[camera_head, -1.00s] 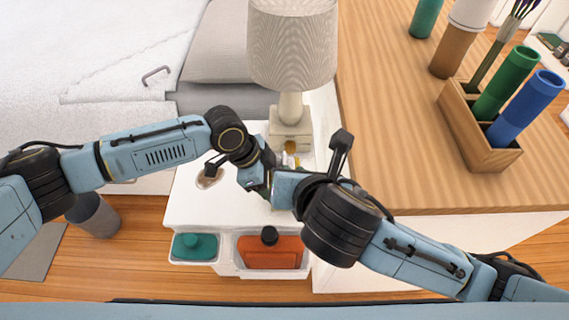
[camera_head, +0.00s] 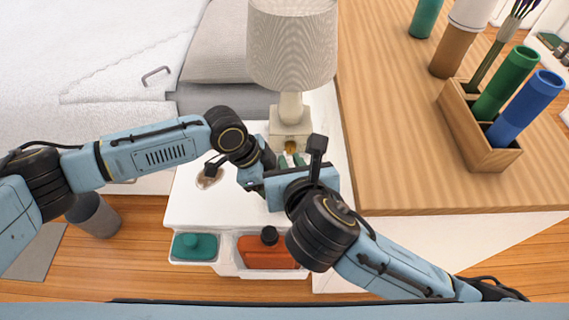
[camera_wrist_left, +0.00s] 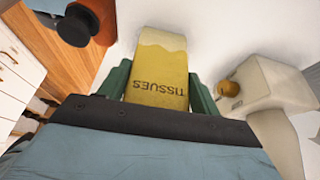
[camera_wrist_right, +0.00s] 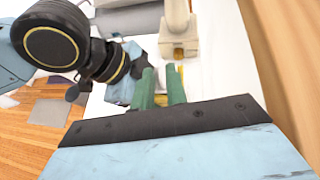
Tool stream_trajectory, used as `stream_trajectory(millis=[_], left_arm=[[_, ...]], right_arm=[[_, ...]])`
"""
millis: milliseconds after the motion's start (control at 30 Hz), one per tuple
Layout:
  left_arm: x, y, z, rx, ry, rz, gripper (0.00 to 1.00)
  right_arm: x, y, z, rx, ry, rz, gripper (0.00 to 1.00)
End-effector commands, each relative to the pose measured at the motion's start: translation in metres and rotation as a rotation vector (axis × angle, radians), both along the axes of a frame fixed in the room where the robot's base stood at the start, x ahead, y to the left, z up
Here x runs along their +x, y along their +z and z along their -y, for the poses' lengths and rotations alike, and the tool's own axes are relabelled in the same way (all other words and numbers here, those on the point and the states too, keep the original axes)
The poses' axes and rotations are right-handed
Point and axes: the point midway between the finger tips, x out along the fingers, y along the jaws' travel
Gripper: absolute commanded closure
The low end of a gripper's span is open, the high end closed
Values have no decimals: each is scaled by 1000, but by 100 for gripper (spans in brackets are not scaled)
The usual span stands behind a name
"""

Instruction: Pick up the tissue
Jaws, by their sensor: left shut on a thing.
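The yellow tissue pack (camera_wrist_left: 158,75), marked TISSUES, fills the space between the green fingers of my left gripper (camera_wrist_left: 160,88) in the left wrist view. That gripper is shut on it over the white nightstand. In the head view the left fingers and the pack are mostly hidden behind my right gripper (camera_head: 291,160). The right gripper is near the lamp base with its green fingers apart. The right wrist view also shows these fingers (camera_wrist_right: 161,86) with a gap and nothing clearly held between them. A small yellow patch shows beside their tips.
A lamp (camera_head: 292,50) stands at the back of the white nightstand (camera_head: 195,205). A teal bottle (camera_head: 195,246) and an orange bottle (camera_head: 268,250) sit in its front bins. A wooden desk (camera_head: 400,150) rises at right, and a bed (camera_head: 120,50) lies at left.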

Motion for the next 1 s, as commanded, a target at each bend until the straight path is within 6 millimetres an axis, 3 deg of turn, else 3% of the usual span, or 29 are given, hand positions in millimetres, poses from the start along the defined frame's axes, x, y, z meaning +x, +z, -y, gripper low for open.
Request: stream_trajectory(millis=[167, 333, 600, 700, 1000], left_arm=[[0, 0, 0, -1, 0, 1, 63], [0, 0, 0, -1, 0, 1, 63], [0, 0, 0, -1, 0, 1, 63], [0, 0, 0, -1, 0, 1, 63], [0, 0, 0, -1, 0, 1, 63]], right_arm=[[17, -21, -5, -2, -1, -3, 86], [33, -29, -8, 0, 0, -1, 86], [36, -30, -8, 0, 1, -1, 86], [36, -30, -8, 0, 1, -1, 99], [35, -30, -8, 0, 0, -1, 100]])
